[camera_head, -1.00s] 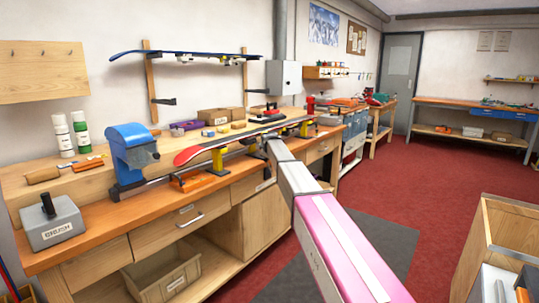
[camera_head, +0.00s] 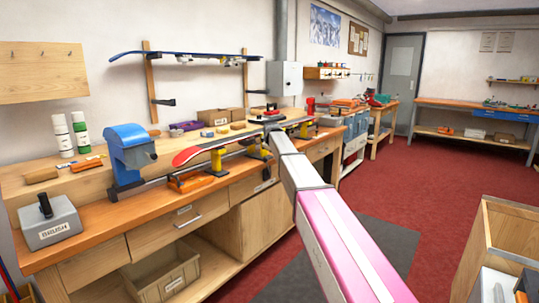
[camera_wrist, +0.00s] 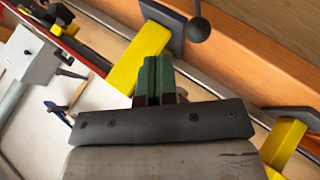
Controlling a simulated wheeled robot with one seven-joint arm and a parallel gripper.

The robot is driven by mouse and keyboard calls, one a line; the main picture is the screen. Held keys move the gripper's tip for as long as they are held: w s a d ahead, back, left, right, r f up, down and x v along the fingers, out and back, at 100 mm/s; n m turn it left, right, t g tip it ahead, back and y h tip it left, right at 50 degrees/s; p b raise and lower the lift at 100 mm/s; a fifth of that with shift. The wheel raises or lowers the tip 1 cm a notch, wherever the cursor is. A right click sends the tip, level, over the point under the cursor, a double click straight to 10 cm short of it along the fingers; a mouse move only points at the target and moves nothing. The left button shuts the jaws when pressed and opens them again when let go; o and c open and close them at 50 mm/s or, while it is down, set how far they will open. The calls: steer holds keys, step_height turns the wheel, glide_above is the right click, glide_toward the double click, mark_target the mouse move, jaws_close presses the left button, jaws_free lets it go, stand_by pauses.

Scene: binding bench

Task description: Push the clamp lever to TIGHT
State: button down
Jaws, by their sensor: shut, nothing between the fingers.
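The clamp lever shows in the wrist view as a dark rod with a black ball knob (camera_wrist: 197,28), at the top right of centre. My gripper (camera_wrist: 155,62) is shut and empty, its dark green fingertips together. It points toward a yellow clamp support (camera_wrist: 135,68), with the knob ahead and to the right, apart from the fingers in the picture. In the head view my gripper (camera_head: 268,122) is small, over the ski (camera_head: 215,145) at the bench. The lever and any TIGHT marking cannot be made out there.
A blue machine (camera_head: 130,150) stands left of the ski on the bench (camera_head: 150,212). A grey BRUSH box (camera_head: 50,222) is at the front left. Below my fingers in the wrist view lies a white surface with a grey fitting (camera_wrist: 28,58). The red floor (camera_head: 425,200) is open to the right.

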steer(key=v, duration=0.7)
steer(key=shift+s, duration=0.25)
steer(key=s+d+f+m+g, duration=0.25)
steer(key=s+d+f, duration=0.25)
steer(key=s+f, duration=0.6)
steer(key=s+d+f+m+g, duration=0.2)
steer(key=s+d+f+m, duration=0.25)
steer(key=s+f, duration=0.65)
steer(key=s+d+f+m+g, duration=0.2)
steer(key=s+f, duration=0.6)
steer(key=s, duration=0.4)
steer(key=s+d+f+m+g, duration=0.3)
steer(key=s+f, duration=0.5)
steer(key=s, duration=0.5)
steer(key=shift+d+f+m, duration=0.25)
steer(key=shift+d+m, duration=0.25)
steer(key=shift+d, duration=0.35)
steer(key=shift+w+d, duration=0.15)
